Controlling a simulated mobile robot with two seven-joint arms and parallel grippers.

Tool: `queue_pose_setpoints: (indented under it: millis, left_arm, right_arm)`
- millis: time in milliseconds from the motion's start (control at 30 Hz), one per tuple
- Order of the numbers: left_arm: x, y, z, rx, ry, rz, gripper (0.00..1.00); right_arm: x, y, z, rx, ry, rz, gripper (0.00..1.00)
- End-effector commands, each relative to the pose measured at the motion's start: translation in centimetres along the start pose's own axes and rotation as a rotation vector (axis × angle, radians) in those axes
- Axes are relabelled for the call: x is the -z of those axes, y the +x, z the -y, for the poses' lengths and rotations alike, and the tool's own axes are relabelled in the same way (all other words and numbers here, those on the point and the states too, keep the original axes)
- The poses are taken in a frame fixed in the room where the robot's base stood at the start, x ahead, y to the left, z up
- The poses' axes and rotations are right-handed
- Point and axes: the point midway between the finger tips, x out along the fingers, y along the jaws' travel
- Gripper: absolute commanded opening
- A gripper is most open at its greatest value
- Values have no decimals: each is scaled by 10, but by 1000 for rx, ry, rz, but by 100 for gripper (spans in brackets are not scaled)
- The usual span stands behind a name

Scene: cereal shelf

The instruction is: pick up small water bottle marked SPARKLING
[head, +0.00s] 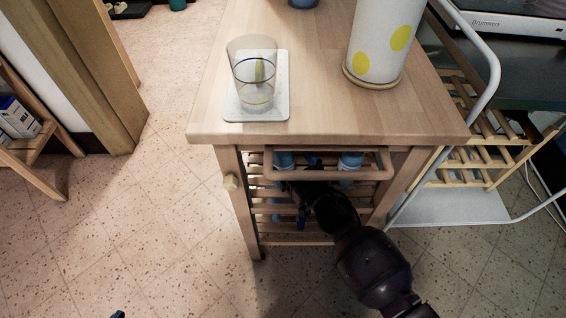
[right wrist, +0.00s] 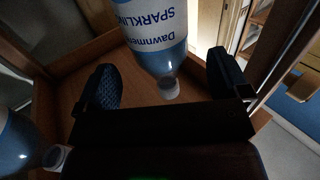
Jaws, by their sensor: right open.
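A small water bottle marked SPARKLING (right wrist: 157,35) shows in the right wrist view, with a blue and white label and a white cap. It appears upside down there, its cap end between the two fingers of my right gripper (right wrist: 162,88). The fingers are open, with a gap visible on both sides of the bottle. In the head view my right gripper (head: 304,192) reaches into the trolley's front below the top, partly hidden in shadow. A small dark tip (head: 118,314) at the bottom edge may be my left gripper; its jaws do not show.
Another bottle (right wrist: 16,140) lies at the left in the right wrist view. The wooden trolley (head: 310,115) carries a glass (head: 253,80) and a yellow-dotted white cylinder (head: 382,38). A rail (head: 327,179) crosses its front. Open floor (head: 140,230) lies to the left.

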Motion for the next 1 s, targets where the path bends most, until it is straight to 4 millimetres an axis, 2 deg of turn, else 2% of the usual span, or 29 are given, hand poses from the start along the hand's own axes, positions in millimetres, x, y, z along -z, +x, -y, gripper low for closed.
queue_pose_setpoints:
  millis: [167, 367, 700, 767, 1000]
  left_arm:
    - [-7, 3, -3, -4, 17, 8, 88]
    - [-2, 5, -3, -5, 31, -7, 88]
    - [10, 8, -3, -6, 40, -36, 88]
    - [10, 8, -3, -6, 40, -36, 88]
    - [6, 6, -3, -6, 40, -27, 88]
  right_arm:
    - [-7, 21, 1, 1, 5, 3, 94]
    - [-6, 42, 0, 0, 3, 3, 94]
    - [-2, 48, 0, 0, 1, -1, 94]
    - [-2, 48, 0, 0, 1, 0, 87]
    - [-2, 47, 0, 0, 1, 0, 50]
